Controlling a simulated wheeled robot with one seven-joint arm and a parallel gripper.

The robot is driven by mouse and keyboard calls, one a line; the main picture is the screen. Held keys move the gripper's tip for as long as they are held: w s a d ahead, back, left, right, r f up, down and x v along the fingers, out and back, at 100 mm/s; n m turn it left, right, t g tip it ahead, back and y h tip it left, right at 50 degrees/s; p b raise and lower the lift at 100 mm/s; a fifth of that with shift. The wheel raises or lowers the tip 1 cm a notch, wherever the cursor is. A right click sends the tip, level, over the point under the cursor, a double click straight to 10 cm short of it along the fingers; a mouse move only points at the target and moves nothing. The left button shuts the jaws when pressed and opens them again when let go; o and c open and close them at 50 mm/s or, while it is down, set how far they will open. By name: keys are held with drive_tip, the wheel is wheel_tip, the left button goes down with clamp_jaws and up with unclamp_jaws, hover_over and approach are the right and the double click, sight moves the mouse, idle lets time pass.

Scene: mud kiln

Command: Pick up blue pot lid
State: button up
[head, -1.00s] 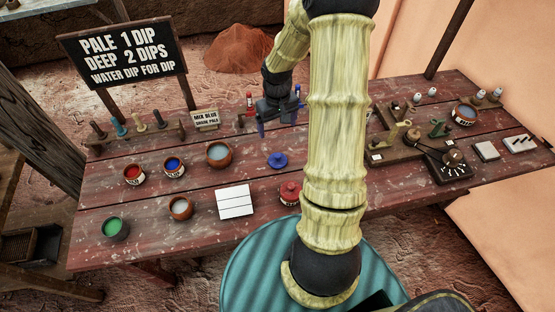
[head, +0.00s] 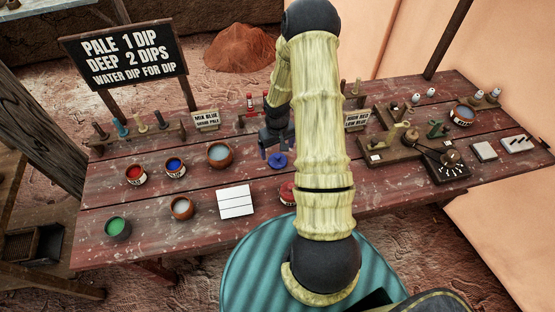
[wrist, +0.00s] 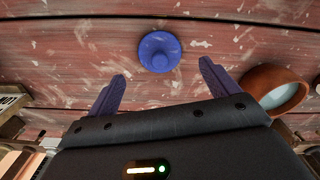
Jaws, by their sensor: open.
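The blue pot lid (head: 277,160) is a round disc with a knob on top. It lies flat on the red table (head: 200,192), right of the clay bowl of pale water. In the wrist view the lid (wrist: 159,52) sits knob up, beyond the fingertips and roughly midway between them. My gripper (wrist: 163,80) is open and empty, with its two purple fingers spread wider than the lid. In the head view my gripper (head: 277,150) is close to the lid, and the arm hides part of the table to its right.
The clay bowl (head: 219,155) stands left of the lid, and in the wrist view it (wrist: 276,90) is near the right finger. A red-lidded pot (head: 287,192) stands in front, partly behind my arm. A white tile (head: 235,202) lies front left. Small sign (head: 206,120) stands behind.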

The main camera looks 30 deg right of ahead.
sight(277, 155)
drive_tip(key=shift+f, duration=0.1)
drive_tip(key=shift+f+p, duration=0.95)
drive_tip(key=shift+f, duration=1.55)
drive_tip(key=shift+c, duration=0.5)
drive_tip(key=c, duration=1)
